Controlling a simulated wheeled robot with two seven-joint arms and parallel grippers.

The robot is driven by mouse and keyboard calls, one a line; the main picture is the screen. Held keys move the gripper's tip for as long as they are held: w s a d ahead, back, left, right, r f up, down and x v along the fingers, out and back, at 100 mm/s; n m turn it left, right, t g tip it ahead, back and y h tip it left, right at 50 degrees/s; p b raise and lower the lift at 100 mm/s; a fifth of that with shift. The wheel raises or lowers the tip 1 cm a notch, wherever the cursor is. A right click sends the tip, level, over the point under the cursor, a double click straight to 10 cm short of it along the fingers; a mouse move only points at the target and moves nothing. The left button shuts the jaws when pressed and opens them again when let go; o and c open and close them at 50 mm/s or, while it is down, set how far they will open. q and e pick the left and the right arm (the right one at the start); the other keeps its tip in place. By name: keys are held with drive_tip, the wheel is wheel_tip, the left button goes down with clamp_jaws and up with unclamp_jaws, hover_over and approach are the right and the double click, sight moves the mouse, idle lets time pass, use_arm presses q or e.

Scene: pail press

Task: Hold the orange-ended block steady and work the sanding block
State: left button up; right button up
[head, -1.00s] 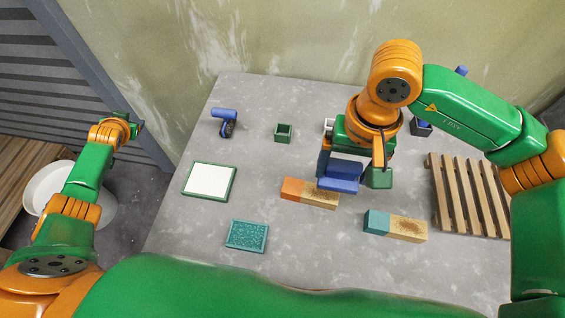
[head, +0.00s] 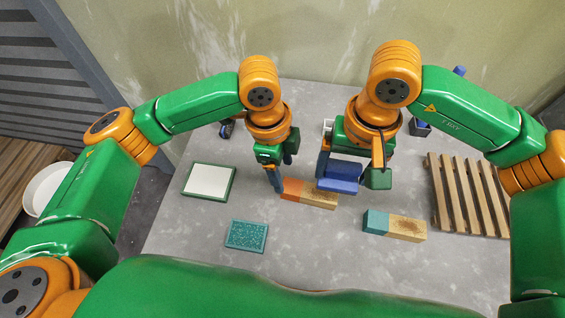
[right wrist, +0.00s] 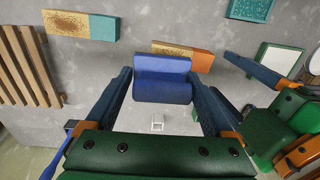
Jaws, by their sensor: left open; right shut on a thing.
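The orange-ended block (head: 318,195) lies on the grey table, orange end to the left and scuffed wood to the right. It also shows in the right wrist view (right wrist: 176,49). My left gripper (head: 283,176) is open beside the orange end, pointing down; whether it touches cannot be told. My right gripper (head: 350,172) is shut on the blue sanding block (head: 339,184), which fills the space between its fingers in the right wrist view (right wrist: 162,78). The sanding block is at the wooden part and hides some of it; contact is unclear.
A teal-ended block (head: 395,225) lies front right, beside a slatted wooden pallet (head: 468,196). A green-framed white panel (head: 208,180) and a teal speckled pad (head: 246,235) lie on the left. A small dark holder (head: 420,128) stands behind my right arm. The front middle is clear.

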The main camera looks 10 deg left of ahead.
sight(287, 185)
use_arm(q)
drive_tip(key=f, duration=0.5)
drive_tip(key=d+f, duration=0.1)
drive_tip(key=f, duration=0.1)
drive_tip(key=shift+f, duration=0.15)
clamp_jaws()
idle(1.1)
drive_tip(key=shift+o, duration=0.7)
unclamp_jaws()
clamp_jaws()
idle(0.7)
